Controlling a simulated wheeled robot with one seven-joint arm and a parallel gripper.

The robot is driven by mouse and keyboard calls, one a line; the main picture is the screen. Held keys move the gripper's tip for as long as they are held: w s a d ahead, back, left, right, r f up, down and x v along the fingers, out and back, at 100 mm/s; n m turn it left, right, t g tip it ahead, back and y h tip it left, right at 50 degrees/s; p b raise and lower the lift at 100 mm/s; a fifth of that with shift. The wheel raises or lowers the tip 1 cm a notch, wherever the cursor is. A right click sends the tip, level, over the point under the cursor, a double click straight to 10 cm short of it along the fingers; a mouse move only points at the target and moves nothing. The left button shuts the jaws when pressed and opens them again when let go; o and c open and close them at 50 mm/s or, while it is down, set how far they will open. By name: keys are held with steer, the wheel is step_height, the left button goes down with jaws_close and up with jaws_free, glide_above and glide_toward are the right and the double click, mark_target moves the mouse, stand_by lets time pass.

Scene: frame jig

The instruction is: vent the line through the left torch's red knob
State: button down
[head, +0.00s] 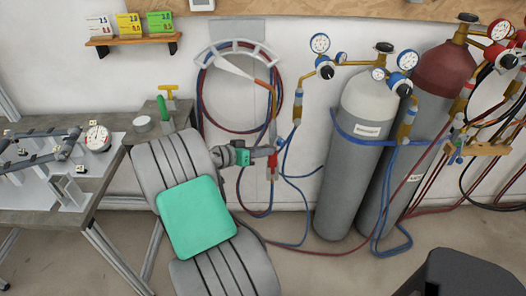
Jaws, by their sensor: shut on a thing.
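The left torch (236,68) hangs on a wall holder, its pale nozzle pointing up and left. Its body runs down to the right, past an orange part. A red part (273,172) shows at its lower end, right at my fingertips. My gripper (272,152) reaches in from the left and is shut at this spot. The red knob itself is mostly hidden by the fingers, and its turn cannot be read.
Red and blue hoses (205,105) loop around the holder and hang near my gripper. A pale-topped cylinder (347,175) and a red-topped cylinder (443,70) with gauges stand at right. A workbench (55,125) with a frame stands at left.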

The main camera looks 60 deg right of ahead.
steer(key=shift+n+g, duration=0.4)
steer(key=shift+n, duration=0.2)
steer(key=c, duration=1.2)
jaws_free()
steer(key=shift+w+a, duration=0.1)
steer(key=shift+w, duration=0.05)
steer(key=v, duration=0.7)
steer(key=shift+w+a+b, duration=0.15)
steer(key=shift+a+b, duration=0.05)
steer(key=shift+b, duration=0.1)
steer(key=shift+r, duration=0.1)
